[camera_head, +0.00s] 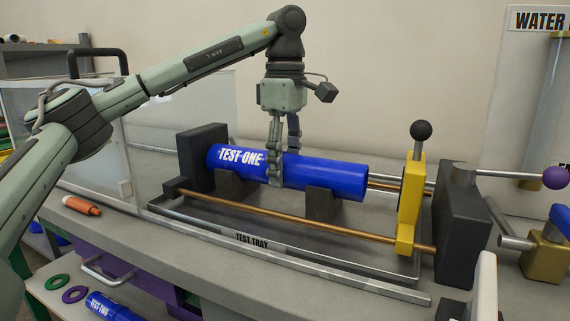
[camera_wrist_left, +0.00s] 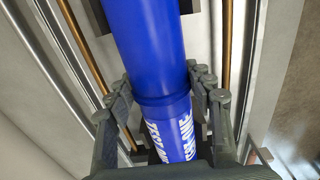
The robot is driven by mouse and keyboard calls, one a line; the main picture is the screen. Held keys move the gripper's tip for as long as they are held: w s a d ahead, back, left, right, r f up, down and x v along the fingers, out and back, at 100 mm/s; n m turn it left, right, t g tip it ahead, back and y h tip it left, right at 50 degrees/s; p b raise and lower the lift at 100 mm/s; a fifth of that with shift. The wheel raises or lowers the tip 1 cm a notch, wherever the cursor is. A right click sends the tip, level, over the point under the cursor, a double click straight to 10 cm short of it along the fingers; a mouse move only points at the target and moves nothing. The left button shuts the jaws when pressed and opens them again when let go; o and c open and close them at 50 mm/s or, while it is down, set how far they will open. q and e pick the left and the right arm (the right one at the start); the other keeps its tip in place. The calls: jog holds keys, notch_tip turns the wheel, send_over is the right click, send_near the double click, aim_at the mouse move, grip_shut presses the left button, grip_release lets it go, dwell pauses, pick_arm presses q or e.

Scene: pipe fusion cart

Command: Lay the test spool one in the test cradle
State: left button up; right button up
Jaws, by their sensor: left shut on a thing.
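The test spool one (camera_head: 325,173) is a blue cylinder with white "TEST ONE" lettering. It lies level over the test cradle, whose dark support block (camera_head: 322,203) shows under it. Its left end is by the dark end block (camera_head: 203,150). My left gripper (camera_head: 280,165) comes down from above and is shut on the spool near its middle. In the left wrist view the fingers sit on both sides of the blue spool (camera_wrist_left: 152,50). I cannot tell whether the spool fully rests on the supports. My right gripper is not in view.
A yellow clamp plate with a black-knobbed lever (camera_head: 411,195) stands right of the spool. Copper-coloured rods (camera_head: 300,222) run along the cradle above the test tray (camera_head: 250,240). A clear panel (camera_head: 180,110) is behind my arm. A blue spool marked "TEST TWO" (camera_head: 112,308) lies lower left.

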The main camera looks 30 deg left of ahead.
pick_arm(q)
jog(key=o, duration=1.5)
notch_tip(320, 180, up, 12)
